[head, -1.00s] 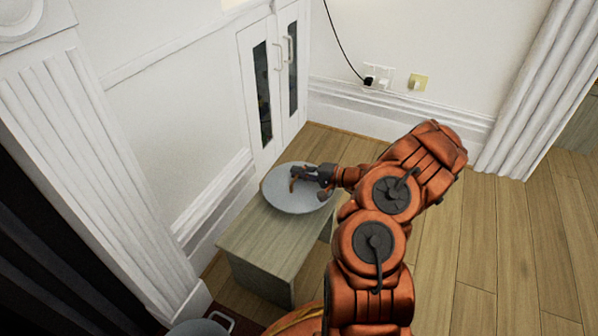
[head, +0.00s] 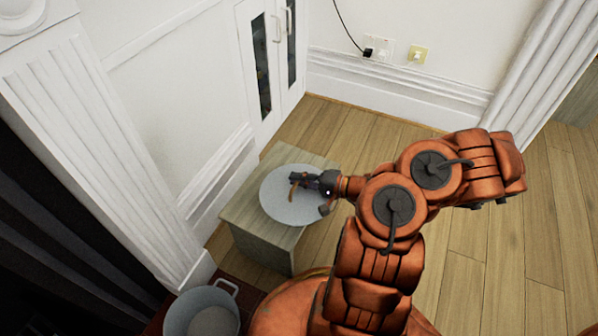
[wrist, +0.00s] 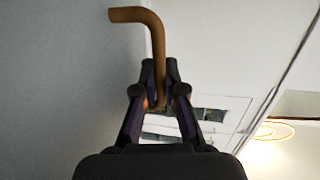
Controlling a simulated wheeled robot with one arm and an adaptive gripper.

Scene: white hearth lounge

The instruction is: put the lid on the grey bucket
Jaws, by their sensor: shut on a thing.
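The lid (head: 285,210) is a round, flat grey disc with a brown bent handle. It is in the middle of the head view, over the low wooden cabinet, and its right edge reaches past the cabinet top. It looks raised, though the gap is hard to judge. My gripper (head: 305,180) is shut on the handle (wrist: 155,45), which stands between the fingertips in the wrist view. The lid's grey face fills the left of that view. The grey bucket (head: 175,318) is open at the bottom left of the head view, with a side handle; its lower part is cut off.
The low wooden cabinet (head: 245,215) stands by the white wall. A white cupboard (head: 270,65) with glass doors is behind it. A white fluted pillar (head: 100,150) rises at the left. A dark red surface (head: 248,298) lies by the bucket. Wooden floor at the right is clear.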

